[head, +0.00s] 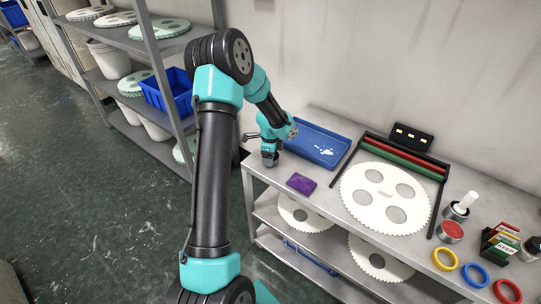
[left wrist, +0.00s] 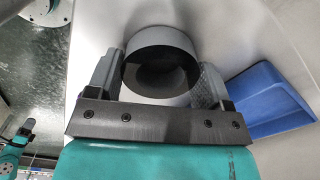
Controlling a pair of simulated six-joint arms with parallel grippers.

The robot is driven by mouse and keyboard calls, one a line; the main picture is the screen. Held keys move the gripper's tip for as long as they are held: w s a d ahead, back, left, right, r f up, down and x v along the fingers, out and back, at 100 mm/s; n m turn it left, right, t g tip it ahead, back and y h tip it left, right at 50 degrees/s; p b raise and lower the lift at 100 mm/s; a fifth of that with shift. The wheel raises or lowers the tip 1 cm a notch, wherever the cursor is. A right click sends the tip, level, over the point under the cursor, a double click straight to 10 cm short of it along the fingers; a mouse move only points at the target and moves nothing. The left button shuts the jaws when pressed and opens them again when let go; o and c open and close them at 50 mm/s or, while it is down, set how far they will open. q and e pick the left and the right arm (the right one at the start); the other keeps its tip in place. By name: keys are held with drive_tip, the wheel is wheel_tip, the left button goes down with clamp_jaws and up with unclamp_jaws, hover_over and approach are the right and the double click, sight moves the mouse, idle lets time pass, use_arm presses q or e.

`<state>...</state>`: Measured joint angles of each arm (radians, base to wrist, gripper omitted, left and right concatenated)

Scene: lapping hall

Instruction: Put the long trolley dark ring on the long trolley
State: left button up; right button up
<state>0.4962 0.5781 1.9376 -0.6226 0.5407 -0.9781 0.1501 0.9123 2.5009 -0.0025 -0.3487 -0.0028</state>
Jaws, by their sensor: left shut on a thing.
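My left gripper (head: 269,158) points down at the left end of a long grey shelved bench (head: 325,200), which may be the long trolley. In the left wrist view the left gripper (left wrist: 160,80) is shut on a dark ring (left wrist: 160,52), one finger on each side of it. The ring is over the pale top; I cannot tell whether it touches. In the head view the ring is too small to make out. My right gripper is in neither view.
A blue tray (head: 318,153) lies just right of the gripper; it also shows in the left wrist view (left wrist: 262,105). Yellow (head: 445,259), blue and red rings lie near the front edge. Shelving (head: 150,45) stands left.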

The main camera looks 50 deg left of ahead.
use_arm(q)
drive_tip(key=shift+f, duration=0.15)
drive_tip(key=o, duration=1)
wheel_tip(320, 180, up, 12)
drive_tip(key=shift+r, duration=0.2)
idle(0.5)
